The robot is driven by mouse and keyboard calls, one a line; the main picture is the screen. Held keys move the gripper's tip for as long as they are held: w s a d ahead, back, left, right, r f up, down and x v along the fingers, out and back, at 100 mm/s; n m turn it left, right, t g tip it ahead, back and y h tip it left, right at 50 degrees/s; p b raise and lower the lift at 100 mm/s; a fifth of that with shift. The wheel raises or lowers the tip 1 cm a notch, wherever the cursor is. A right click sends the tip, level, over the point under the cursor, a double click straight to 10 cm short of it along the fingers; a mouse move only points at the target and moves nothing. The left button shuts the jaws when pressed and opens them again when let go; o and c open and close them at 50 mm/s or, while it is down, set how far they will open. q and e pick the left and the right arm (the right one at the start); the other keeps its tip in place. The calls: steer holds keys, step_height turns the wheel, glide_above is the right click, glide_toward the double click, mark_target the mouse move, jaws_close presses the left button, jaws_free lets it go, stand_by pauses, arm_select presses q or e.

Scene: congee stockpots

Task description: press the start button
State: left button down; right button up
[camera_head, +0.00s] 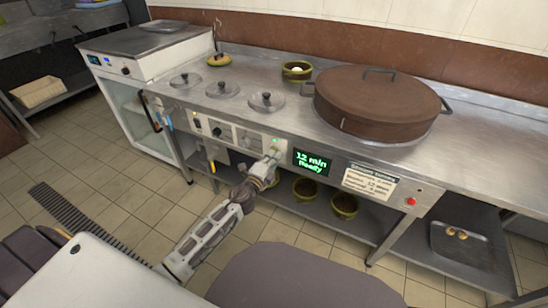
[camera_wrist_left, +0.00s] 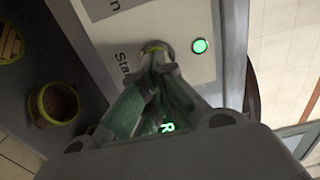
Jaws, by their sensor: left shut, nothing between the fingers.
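The start button (camera_wrist_left: 156,47) is a round metal button on a pale panel, beside lettering that reads "Sta". A lit green lamp (camera_wrist_left: 200,46) sits to its right. My left gripper (camera_wrist_left: 158,68) is shut and empty, with its fingertips at the button and covering part of it; I cannot tell whether they touch. In the head view, my left gripper (camera_head: 271,158) reaches the counter's front panel just left of a display (camera_head: 312,162) reading "12 min Ready". The button itself is hard to make out there. My right gripper is not in view.
A large brown lidded pot (camera_head: 375,103) sits in the counter above the panel. A red button (camera_head: 410,202) is farther right. Several small lids line the counter's left. Bowls (camera_head: 344,205) stand on the shelf below. The tiled floor in front is partly clear.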

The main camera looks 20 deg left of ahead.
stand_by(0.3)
arm_select(q)
steer(key=shift+w+r, duration=0.2)
steer(key=shift+w, duration=0.55)
steer(key=shift+r, duration=0.1)
